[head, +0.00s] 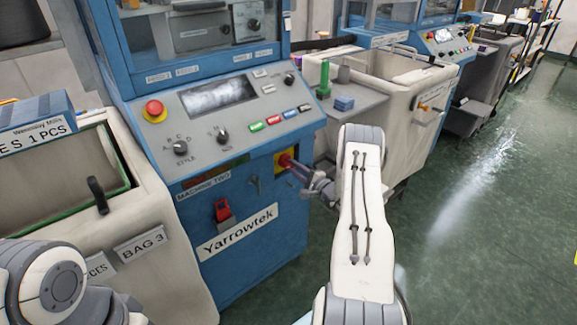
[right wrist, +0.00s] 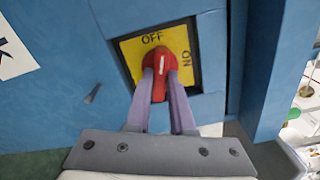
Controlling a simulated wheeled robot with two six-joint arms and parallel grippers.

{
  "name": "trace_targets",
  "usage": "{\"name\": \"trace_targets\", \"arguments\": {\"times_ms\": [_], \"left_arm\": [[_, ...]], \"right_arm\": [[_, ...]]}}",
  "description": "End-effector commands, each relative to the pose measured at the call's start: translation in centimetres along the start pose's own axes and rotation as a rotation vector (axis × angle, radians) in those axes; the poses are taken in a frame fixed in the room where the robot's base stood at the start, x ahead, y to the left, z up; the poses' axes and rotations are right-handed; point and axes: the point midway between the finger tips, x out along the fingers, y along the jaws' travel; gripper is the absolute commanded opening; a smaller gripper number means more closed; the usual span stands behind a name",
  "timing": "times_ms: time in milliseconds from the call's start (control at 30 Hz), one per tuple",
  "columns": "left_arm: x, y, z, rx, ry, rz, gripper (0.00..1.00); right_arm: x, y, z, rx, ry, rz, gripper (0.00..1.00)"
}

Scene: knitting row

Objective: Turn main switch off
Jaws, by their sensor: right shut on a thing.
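The main switch is a red rotary handle (right wrist: 165,66) on a yellow plate (right wrist: 128,50) marked OFF at the top and ON at the right. The handle's white mark points up in the wrist view, close to the OFF word. My left gripper is out of view.
The control panel (head: 205,137) carries a red stop button (head: 154,110), knobs and coloured buttons. A red padlock-like part (head: 222,210) hangs below it. A white bin (head: 150,235) stands at left. Green floor (head: 460,230) is clear at right.

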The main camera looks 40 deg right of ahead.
Motion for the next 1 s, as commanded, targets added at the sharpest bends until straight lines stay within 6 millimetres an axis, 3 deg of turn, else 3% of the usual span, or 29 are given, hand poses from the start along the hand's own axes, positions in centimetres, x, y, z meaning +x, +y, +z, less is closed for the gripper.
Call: {"name": "trace_targets", "arguments": {"times_ms": [500,867,900,1000], "left_arm": [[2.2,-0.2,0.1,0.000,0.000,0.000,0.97],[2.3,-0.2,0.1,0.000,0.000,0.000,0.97],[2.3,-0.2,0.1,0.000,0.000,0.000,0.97],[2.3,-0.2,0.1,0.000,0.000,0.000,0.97]], "right_arm": [[0.0,0.2,-0.1,-0.278,0.001,0.001,0.00],[0.0,0.1,-0.1,-0.311,0.002,0.001,0.00],[0.0,0.1,-0.1,-0.311,0.001,0.001,0.35],[0.0,0.1,-0.1,-0.311,0.001,0.001,0.35]]}}
